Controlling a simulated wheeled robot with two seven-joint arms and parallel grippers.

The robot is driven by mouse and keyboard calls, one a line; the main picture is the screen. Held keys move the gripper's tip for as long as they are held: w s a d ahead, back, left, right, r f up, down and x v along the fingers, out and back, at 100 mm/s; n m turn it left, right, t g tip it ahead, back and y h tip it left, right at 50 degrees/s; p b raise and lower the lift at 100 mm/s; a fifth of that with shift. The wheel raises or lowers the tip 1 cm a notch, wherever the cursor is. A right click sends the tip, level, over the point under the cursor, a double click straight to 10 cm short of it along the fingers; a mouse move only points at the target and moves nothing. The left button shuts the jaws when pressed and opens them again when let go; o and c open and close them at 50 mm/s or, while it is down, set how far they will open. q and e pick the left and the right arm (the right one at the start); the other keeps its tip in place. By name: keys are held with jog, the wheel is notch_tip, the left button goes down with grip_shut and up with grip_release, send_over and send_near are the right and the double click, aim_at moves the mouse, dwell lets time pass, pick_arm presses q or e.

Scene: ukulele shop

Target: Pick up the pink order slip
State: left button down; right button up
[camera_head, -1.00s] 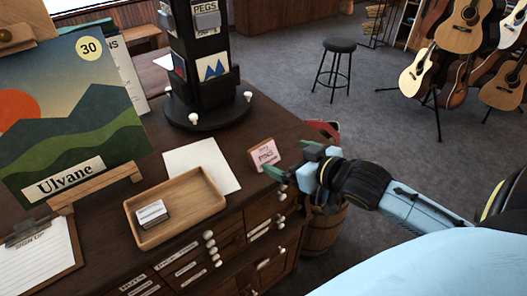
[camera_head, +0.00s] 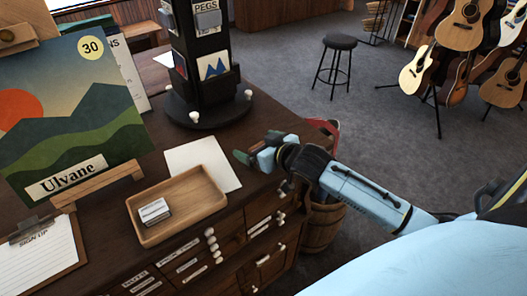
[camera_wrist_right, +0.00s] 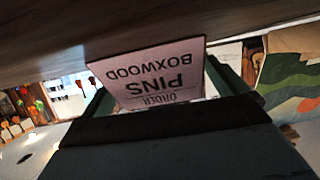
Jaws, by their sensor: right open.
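The pink order slip (camera_wrist_right: 150,72) shows upside down in the right wrist view, with the printed words ORDER, PINS and BOXWOOD. It stands between the two dark green fingers of my right gripper (camera_wrist_right: 165,88), which is open around it. In the head view my right gripper (camera_head: 254,156) is over the right edge of the counter, and it hides the slip there. I cannot tell whether either finger touches the slip. My left gripper is not in view.
A wooden tray (camera_head: 212,207) with a small white stack and a white sheet (camera_head: 214,158) lie left of the gripper. A dark display tower (camera_head: 205,112) stands behind. A red-rimmed wooden barrel (camera_head: 320,228) stands beside the counter (camera_head: 150,178).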

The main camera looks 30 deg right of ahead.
jog(key=shift+w+f, duration=0.1)
jog(key=shift+w, duration=0.15)
jog(key=shift+c, duration=0.5)
jog(key=c, duration=0.9)
jog(key=shift+c, duration=0.3)
